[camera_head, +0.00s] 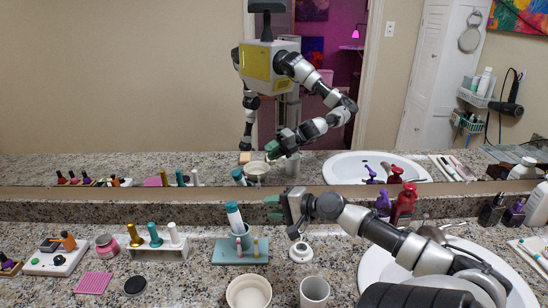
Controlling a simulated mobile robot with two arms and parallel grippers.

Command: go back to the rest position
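My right arm (398,245) comes in from the lower right and reaches left over the sink and counter. Its gripper (272,208) points left near the backsplash, its two green fingertips apart with nothing between them. It is just right of a teal-and-white tube (235,218) on a teal tray (226,252); I cannot tell whether they touch. My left gripper does not show directly. The mirror (130,80) reflects my body and my bent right arm; another arm hangs partly hidden there.
A white bowl (248,292), a white cup (314,291) and a small white round device (300,251) stand below the gripper. The sink (372,268) lies under my arm, with red (404,204) and purple bottles (383,204) behind. Nail polishes and a pink pad (94,283) are left.

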